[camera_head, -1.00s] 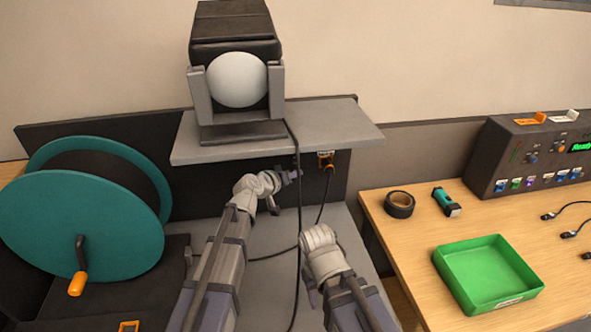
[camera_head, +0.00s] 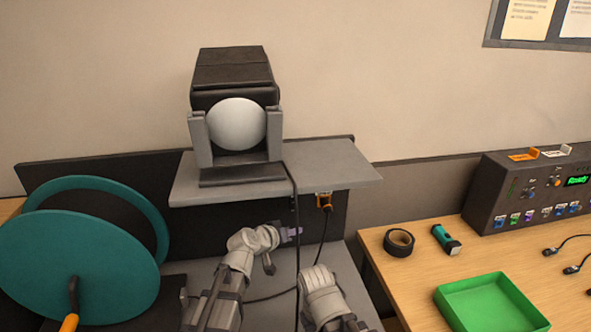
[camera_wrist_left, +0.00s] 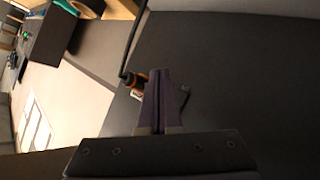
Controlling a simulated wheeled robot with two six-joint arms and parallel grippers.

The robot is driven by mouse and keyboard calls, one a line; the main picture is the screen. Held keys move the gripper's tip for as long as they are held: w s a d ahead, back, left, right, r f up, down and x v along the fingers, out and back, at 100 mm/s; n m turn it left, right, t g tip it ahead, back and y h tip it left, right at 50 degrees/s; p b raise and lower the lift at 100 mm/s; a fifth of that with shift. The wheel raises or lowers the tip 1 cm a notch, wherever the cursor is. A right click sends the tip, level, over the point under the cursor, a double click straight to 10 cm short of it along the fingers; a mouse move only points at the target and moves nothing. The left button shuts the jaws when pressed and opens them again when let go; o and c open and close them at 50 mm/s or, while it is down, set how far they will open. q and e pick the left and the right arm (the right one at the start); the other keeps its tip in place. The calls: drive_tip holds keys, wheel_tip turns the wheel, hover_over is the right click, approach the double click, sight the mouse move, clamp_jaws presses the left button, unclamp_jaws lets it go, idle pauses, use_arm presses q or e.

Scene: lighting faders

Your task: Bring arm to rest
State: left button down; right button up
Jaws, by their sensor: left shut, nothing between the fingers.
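My left gripper (camera_head: 291,232) is in front of the dark back panel, under the grey shelf. Its fingers are together and empty in the left wrist view (camera_wrist_left: 160,100). An orange plug (camera_head: 324,200) sits at the panel just under the shelf, up and to the right of the gripper, with a black cable hanging from it. It also shows beyond the fingertips in the left wrist view (camera_wrist_left: 136,80). The gripper looks apart from it. My right arm's wrist shows at the bottom middle, but its fingers are not visible.
A stage light (camera_head: 236,125) stands on the shelf (camera_head: 335,168), its cable hanging beside my left gripper. A teal cable reel (camera_head: 75,255) is at left. The right table holds black tape (camera_head: 399,242), a teal tool (camera_head: 446,240), a green tray (camera_head: 490,305) and a control box (camera_head: 500,195).

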use_arm(q)
drive_tip(key=s+a+f+g+y, duration=0.2)
drive_tip(key=s+a+f+g, duration=0.1)
drive_tip(key=s+a, duration=0.2)
drive_tip(key=s+a+f+g+y, duration=0.3)
drive_tip(key=s+a+f, duration=0.1)
drive_tip(key=s, duration=0.5)
drive_tip(key=s+a+f+g+y, duration=0.2)
drive_tip(key=s+a+f+g, duration=0.1)
drive_tip(key=s+a, duration=0.4)
drive_tip(key=shift+s+f+n, duration=0.3)
drive_tip(key=shift+f+n, duration=0.1)
drive_tip(key=shift+f, duration=0.35)
drive_tip(key=s+d+r+m+p, duration=0.1)
drive_tip(key=s+d+m, duration=0.1)
drive_tip(key=d, duration=0.3)
drive_tip(key=s+d+r+m+g+y+p, duration=0.1)
drive_tip(key=s+d+r+p, duration=0.1)
drive_tip(key=d, duration=0.4)
drive_tip(key=shift+s+m, duration=0.4)
drive_tip(key=shift+s, duration=0.25)
use_arm(e)
wheel_tip(320, 180, up, 3)
